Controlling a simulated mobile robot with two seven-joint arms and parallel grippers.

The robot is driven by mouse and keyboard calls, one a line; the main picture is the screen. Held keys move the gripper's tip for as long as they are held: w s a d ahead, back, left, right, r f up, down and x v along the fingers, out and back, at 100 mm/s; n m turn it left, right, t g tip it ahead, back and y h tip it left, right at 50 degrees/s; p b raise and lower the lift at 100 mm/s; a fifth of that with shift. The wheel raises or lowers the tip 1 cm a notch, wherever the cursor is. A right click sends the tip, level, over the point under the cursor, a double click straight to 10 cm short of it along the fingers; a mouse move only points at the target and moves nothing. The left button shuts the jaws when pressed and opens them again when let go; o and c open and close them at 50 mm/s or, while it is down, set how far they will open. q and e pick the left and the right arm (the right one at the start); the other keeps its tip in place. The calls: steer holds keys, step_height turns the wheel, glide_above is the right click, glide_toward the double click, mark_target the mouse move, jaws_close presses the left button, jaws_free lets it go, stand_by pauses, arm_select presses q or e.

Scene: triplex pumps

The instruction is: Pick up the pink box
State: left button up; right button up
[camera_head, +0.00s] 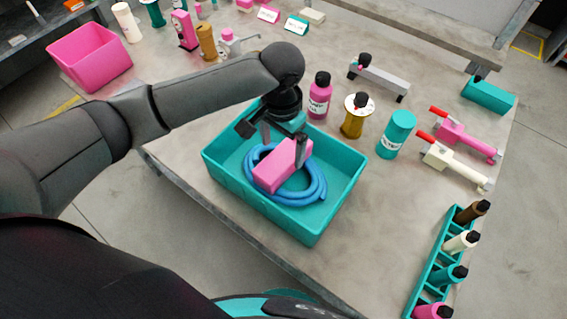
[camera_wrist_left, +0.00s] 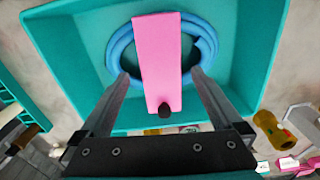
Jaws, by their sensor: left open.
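The pink box (camera_head: 281,166) lies on a coiled blue hose (camera_head: 318,186) inside a teal tray (camera_head: 222,178). My left gripper (camera_head: 283,143) is above the tray, pointing down, with its fingers at the sides of the box. In the left wrist view the pink box (camera_wrist_left: 158,55) runs between the two open fingers (camera_wrist_left: 158,82), with a visible gap on each side. The hose (camera_wrist_left: 207,45) rings the box there. A dark round knob shows at the box's near end in that view. My right gripper is not in view.
A pink bottle (camera_head: 320,96), a gold can (camera_head: 354,115) and a teal can (camera_head: 396,135) stand behind the tray. A teal rack (camera_head: 428,275) of bottles is at the lower right. A pink bin (camera_head: 90,55) is at the upper left.

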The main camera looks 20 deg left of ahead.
mark_target(283, 156)
arm_select(q)
steer(key=f, duration=0.2)
steer(key=f+b, duration=0.1)
steer(key=f, duration=0.2)
steer(key=shift+w+f, duration=0.2)
steer(key=shift+f, duration=0.15)
steer(key=shift+r, duration=0.1)
steer(key=c, duration=1.5)
